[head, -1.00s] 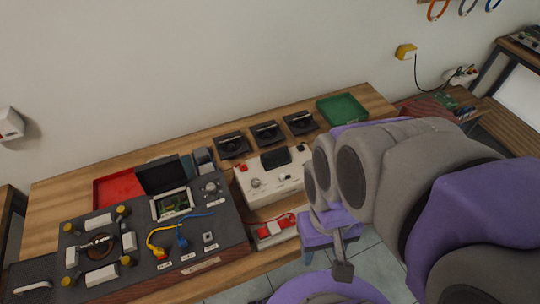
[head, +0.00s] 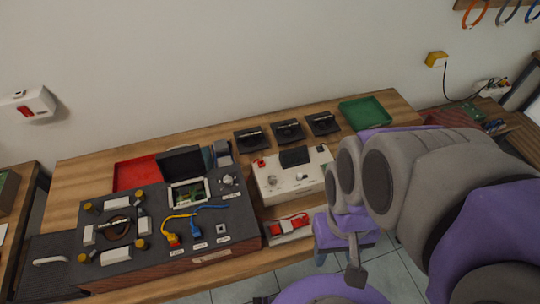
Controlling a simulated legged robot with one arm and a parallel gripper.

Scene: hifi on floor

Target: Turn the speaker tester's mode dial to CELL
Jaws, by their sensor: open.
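A white box (head: 312,183), which looks like the speaker tester, stands right of the table's middle. Its top has a black panel (head: 295,157), a red part (head: 260,162) and a small round dial (head: 272,181). The dial's lettering and pointer are too small to read, so its setting cannot be told. My gripper (head: 340,262) is open and empty, at the table's front edge, in front of and right of the white box. It is apart from the dial. My arm covers the area right of the box.
A dark test case (head: 150,262) with clamps, cables and its own knob (head: 228,181) fills the table's left. A red device (head: 288,225) lies before the white box. Several black square units (head: 287,131) stand behind it, beside a green tray (head: 365,112). A red tray (head: 135,173) lies back left.

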